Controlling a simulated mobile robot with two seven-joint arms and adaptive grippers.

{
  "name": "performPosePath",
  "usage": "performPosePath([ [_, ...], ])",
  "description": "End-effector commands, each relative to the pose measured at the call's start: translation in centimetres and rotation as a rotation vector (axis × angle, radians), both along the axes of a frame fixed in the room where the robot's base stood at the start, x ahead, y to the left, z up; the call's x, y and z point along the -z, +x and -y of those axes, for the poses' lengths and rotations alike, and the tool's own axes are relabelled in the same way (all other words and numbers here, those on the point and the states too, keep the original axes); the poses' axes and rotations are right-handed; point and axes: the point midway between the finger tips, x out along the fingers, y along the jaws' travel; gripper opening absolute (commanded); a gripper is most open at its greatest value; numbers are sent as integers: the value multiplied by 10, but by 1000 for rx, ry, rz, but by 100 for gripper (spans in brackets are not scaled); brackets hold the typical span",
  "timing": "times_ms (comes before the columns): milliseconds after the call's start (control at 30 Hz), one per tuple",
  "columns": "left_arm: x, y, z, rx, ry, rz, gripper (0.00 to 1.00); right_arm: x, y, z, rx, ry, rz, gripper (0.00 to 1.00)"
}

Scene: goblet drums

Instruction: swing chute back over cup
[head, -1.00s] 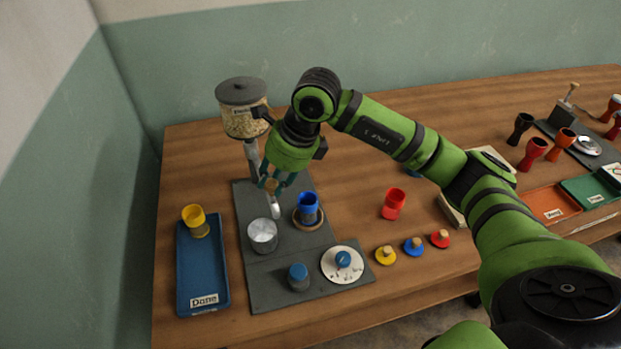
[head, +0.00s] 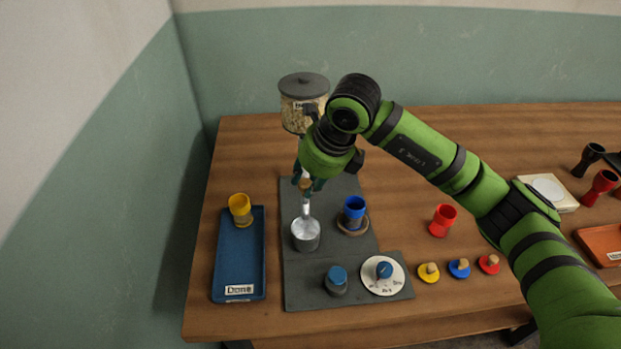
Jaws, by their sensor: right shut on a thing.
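The silver chute (head: 306,209) slants down below the hopper (head: 303,105) at the back of the grey board. Its lower end is over or just behind the grey metal cup (head: 305,236); the exact overlap is hard to tell. My right gripper (head: 305,184) is shut on the chute's upper part, near a small tan piece, and partly hides it. A blue goblet drum (head: 354,211) stands upright on a round wooden rest (head: 353,231), right of the chute and apart from it. My left gripper is out of view.
The grey board (head: 300,287) also carries a blue-topped knob (head: 336,279) and a white dial (head: 383,275). A blue tray (head: 238,262) with a yellow drum (head: 240,209) lies left. A red drum (head: 442,220) and small colored knobbed pieces (head: 459,268) stand right.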

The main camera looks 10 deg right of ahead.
Motion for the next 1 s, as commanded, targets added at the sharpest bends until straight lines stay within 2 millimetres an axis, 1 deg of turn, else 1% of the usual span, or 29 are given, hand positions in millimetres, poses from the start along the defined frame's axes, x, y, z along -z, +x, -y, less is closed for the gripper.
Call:
performPosePath([
  [33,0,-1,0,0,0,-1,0,2,-1,-1,-3,2,-6,0],
  [67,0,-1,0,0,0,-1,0,2,-1,-1,-3,2,-6,40],
  [100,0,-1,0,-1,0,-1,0,2,-1,-1,-3,2,-6,52],
  [433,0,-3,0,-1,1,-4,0,0,-1,-1,-2,2,-1,52],
  [567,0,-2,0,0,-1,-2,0,-10,-3,2,-3,3,2,52],
  [667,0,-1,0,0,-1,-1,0,-26,-8,6,-1,3,4,52],
  [900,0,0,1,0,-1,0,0,-74,-23,18,-2,2,4,52],
  [1000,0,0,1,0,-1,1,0,-90,-29,22,-3,3,2,52],
])
